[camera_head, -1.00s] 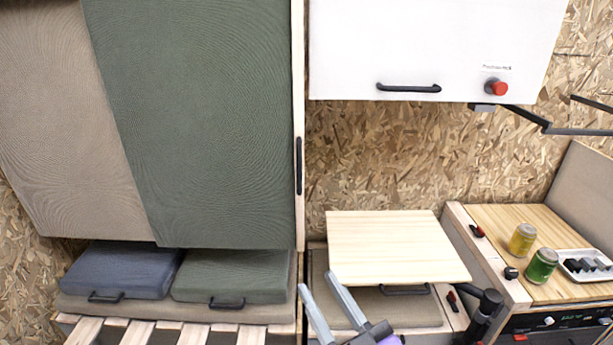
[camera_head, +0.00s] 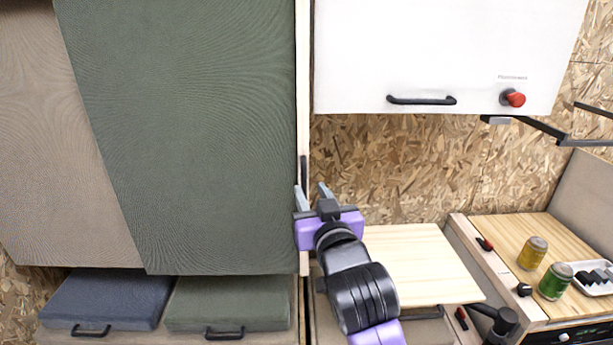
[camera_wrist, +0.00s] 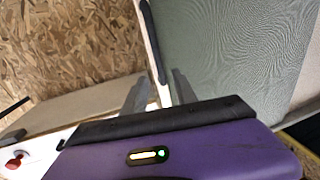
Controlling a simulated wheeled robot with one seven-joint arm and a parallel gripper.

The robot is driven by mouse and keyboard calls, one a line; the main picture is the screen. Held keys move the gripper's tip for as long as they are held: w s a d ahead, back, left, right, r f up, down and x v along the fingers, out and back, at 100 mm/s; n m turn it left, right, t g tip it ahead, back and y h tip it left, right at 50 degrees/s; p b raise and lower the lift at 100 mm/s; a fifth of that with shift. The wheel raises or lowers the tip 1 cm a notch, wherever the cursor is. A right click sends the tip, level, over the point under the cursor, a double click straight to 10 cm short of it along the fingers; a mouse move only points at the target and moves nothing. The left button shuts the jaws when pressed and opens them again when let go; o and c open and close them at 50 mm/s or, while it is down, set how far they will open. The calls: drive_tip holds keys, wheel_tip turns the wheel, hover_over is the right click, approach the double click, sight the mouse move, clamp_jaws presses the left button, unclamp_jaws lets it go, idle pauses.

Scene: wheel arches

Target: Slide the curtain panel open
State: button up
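The green curtain panel (camera_head: 185,130) hangs at the left, overlapping a beige panel (camera_head: 60,140). A pale wooden edge strip (camera_head: 304,60) runs down its right side and carries a slim black handle (camera_head: 303,168). My gripper (camera_head: 311,192) is near the lower end of this handle, with its two fingers apart. In the wrist view the green panel (camera_wrist: 240,50) fills the right, and the black handle (camera_wrist: 150,40) runs along the strip. My open fingers (camera_wrist: 158,92) are to either side of the strip's line; contact cannot be told.
A white cabinet (camera_head: 440,50) with a black handle and red knob is at upper right. A wooden board (camera_head: 420,265) sits behind my arm at lower right. Blue and green cushions (camera_head: 105,300) lie below the panel. Cans stand on the right counter.

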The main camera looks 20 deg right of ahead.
sight(304, 180)
drive_tip(key=w, duration=0.6)
drive_tip(key=shift+w+d+p, duration=0.3)
drive_tip(key=shift+w+d, duration=0.1)
clamp_jaws()
idle(1.1)
